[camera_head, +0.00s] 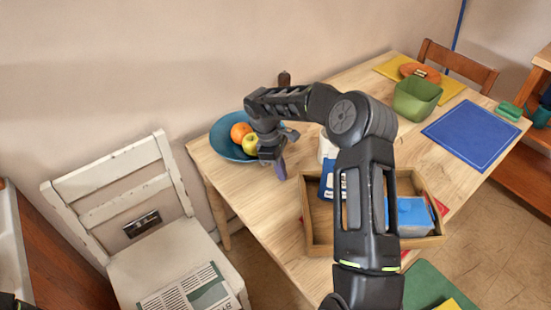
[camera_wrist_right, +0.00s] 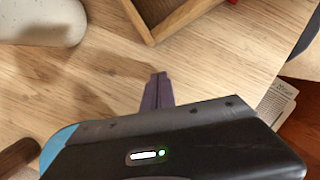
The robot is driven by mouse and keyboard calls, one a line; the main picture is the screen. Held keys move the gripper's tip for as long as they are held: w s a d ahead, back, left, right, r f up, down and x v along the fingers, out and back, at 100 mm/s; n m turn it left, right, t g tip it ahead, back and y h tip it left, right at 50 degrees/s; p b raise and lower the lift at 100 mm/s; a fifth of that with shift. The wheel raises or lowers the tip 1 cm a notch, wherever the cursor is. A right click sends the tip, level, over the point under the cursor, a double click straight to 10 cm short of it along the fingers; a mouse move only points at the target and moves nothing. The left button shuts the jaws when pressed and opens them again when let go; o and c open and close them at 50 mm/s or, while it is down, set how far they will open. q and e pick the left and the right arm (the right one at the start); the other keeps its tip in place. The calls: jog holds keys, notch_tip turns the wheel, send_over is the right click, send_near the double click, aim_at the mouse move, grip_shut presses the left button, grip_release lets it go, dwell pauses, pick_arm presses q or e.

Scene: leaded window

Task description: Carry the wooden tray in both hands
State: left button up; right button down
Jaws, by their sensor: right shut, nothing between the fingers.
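The wooden tray (camera_head: 308,222) lies on the table, partly hidden behind my right arm. It holds a blue box (camera_head: 411,214) and a blue-and-white packet (camera_head: 328,180). In the right wrist view a corner of the tray (camera_wrist_right: 150,38) shows at the top, beyond the fingertips. My right gripper (camera_head: 281,170) is shut and empty, pointing down over the table left of the tray, apart from it. Its closed purple fingers show in the wrist view (camera_wrist_right: 158,77). My left gripper is not in view.
A blue bowl (camera_head: 222,141) with an orange and an apple stands beside my right gripper. A white container (camera_head: 327,146) stands behind the tray. A green tub (camera_head: 417,98) and blue mat (camera_head: 471,134) are farther right. A white chair (camera_head: 130,270) with a newspaper stands left.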

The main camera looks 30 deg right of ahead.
aim_at(304, 173)
jog(key=shift+s+d+r+p, duration=0.15)
jog(key=shift+s+d, duration=0.4)
jog(key=shift+s, duration=0.05)
jog(key=shift+s+d+r+p, duration=0.15)
jog(key=shift+s+d, duration=0.35)
jog(key=shift+s, duration=0.05)
jog(key=shift+f, duration=0.1)
jog(key=shift+s+d, duration=0.15)
jog(key=s+d, duration=0.2)
jog(key=s, duration=0.1)
jog(key=shift+d, duration=0.2)
jog(key=shift+w, duration=0.1)
